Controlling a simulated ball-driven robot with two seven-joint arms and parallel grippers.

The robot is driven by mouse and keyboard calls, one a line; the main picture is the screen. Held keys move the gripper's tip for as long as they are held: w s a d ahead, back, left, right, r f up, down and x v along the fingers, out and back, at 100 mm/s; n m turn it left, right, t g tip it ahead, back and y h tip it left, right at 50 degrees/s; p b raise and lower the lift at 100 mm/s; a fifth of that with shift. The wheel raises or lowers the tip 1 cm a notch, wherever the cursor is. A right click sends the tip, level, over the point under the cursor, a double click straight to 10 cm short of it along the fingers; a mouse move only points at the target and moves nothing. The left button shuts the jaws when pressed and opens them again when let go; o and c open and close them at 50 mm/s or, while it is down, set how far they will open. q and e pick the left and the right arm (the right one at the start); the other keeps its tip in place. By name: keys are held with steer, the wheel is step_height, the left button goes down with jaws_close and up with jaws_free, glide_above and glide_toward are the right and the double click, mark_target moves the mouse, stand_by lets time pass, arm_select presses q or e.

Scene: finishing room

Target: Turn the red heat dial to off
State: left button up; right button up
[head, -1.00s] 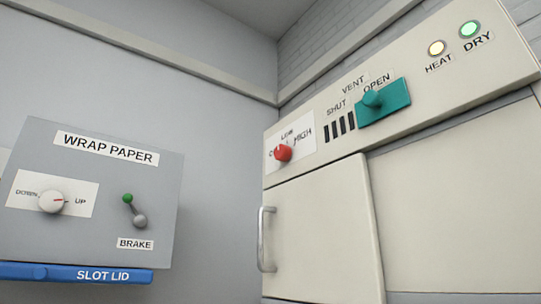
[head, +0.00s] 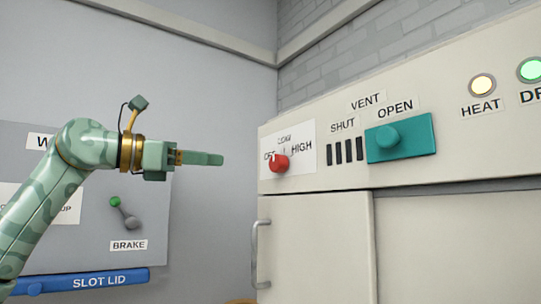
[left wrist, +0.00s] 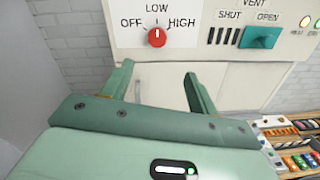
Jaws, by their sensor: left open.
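The red heat dial (head: 278,163) is on a white plate on the upper left of the cream cabinet front. It also shows in the left wrist view (left wrist: 156,38), with OFF to its left, LOW above and HIGH to its right. Its pale mark appears to point up toward LOW. My left gripper (head: 214,159) is to the left of the dial in the head view, apart from it and empty. In the left wrist view its two fingers (left wrist: 158,72) are spread, with the dial just beyond and above the gap between them. My right gripper is not in view.
A teal vent slider (head: 401,138) sits right of the dial near OPEN. The HEAT light (head: 482,85) glows yellow and the DRY light (head: 531,69) green. A door handle (head: 256,254) sticks out below the dial. A brake lever (head: 125,213) is behind my left arm.

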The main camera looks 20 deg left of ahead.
mark_target(274, 164)
arm_select(q)
steer(key=p+x, duration=0.2)
steer(key=x, duration=0.5)
steer(key=p+x, duration=0.3)
steer(key=x, duration=0.5)
steer(key=shift+w+a+r, duration=0.1)
steer(key=shift+w+a, duration=0.05)
steer(key=shift+w, duration=0.15)
steer(key=shift+w+d+p, duration=0.25)
steer(key=shift+w+p, duration=0.05)
steer(key=shift+p, duration=0.05)
steer(key=shift+s, duration=0.1)
steer(key=c, duration=1)
